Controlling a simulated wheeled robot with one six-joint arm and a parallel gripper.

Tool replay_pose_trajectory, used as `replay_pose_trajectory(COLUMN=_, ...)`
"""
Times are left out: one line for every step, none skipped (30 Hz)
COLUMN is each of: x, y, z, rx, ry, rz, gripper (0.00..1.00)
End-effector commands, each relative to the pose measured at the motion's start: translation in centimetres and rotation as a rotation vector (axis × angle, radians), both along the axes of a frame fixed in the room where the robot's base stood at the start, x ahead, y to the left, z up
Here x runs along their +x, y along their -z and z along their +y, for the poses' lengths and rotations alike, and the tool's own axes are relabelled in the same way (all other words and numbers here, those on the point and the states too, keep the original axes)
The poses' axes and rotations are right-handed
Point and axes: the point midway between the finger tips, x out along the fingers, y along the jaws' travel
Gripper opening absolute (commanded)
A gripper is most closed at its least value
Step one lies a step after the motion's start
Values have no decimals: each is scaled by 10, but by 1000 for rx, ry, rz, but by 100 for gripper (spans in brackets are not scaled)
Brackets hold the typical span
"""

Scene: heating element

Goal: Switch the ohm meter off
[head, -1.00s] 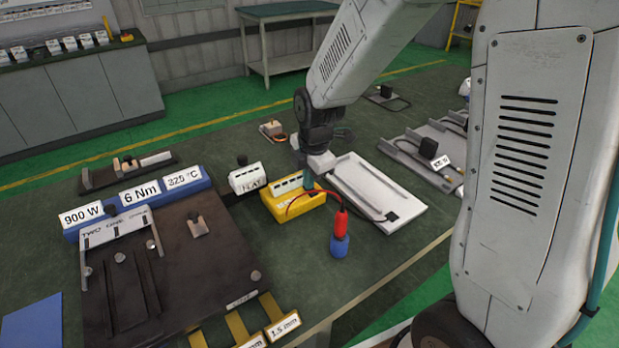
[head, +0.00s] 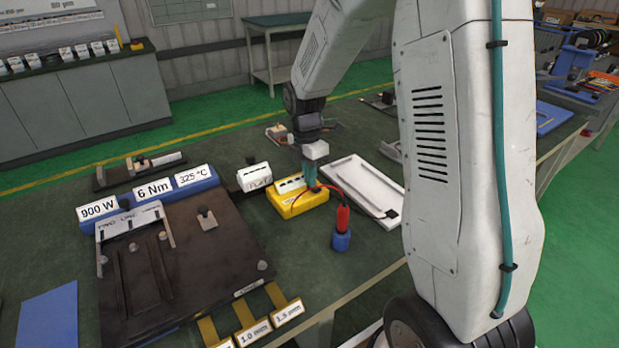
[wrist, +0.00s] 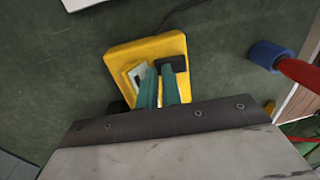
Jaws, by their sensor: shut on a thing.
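The ohm meter is a yellow box (head: 303,203) with a pale panel on top, on the green table. It also fills the middle of the wrist view (wrist: 117,62). My gripper (head: 309,180) points down at the meter's right part. In the wrist view my gripper's teal fingertips (wrist: 160,72) are close together over the meter, beside its white panel (wrist: 136,75), and shut on its black switch (wrist: 175,63). The fingers partly hide the switch, so I cannot tell its setting.
A dark fixture plate (head: 225,262) lies left. Cables run near the meter.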

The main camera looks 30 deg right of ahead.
Motion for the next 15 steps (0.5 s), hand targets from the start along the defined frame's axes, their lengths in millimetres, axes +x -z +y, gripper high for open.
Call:
replay_pose_trajectory(x=-7, y=10, z=0, rx=2, ry=0, rz=20, gripper=0)
replay_pose_trajectory(x=-7, y=10, z=0, rx=2, ry=0, rz=20, gripper=0)
replay_pose_trajectory(x=-7, y=10, z=0, rx=2, ry=0, rz=20, gripper=0)
replay_pose_trajectory(x=-7, y=10, z=0, rx=2, ry=0, rz=20, gripper=0)
replay_pose_trajectory(x=-8, y=10, z=0, rx=2, ry=0, rz=19, gripper=0)
replay_pose_trajectory(x=-9, y=10, z=0, rx=2, ry=0, rz=19, gripper=0)
replay_pose_trajectory(x=-10, y=10, z=0, rx=2, ry=0, rz=19, gripper=0)
replay_pose_trajectory(x=-11, y=10, z=0, rx=2, ry=0, rz=19, gripper=0)
replay_pose_trajectory(x=-12, y=9, z=0, rx=2, ry=0, rz=19, gripper=0)
replay_pose_trajectory(x=-14, y=9, z=0, rx=2, ry=0, rz=18, gripper=0)
replay_pose_trajectory(x=-15, y=9, z=0, rx=2, ry=0, rz=19, gripper=0)
replay_pose_trajectory(x=-17, y=9, z=0, rx=2, ry=0, rz=19, gripper=0)
replay_pose_trajectory(x=-19, y=9, z=-1, rx=2, ry=0, rz=20, gripper=0)
replay_pose_trajectory(x=-20, y=9, z=-1, rx=2, ry=0, rz=21, gripper=0)
replay_pose_trajectory(x=-22, y=9, z=-1, rx=2, ry=0, rz=22, gripper=0)
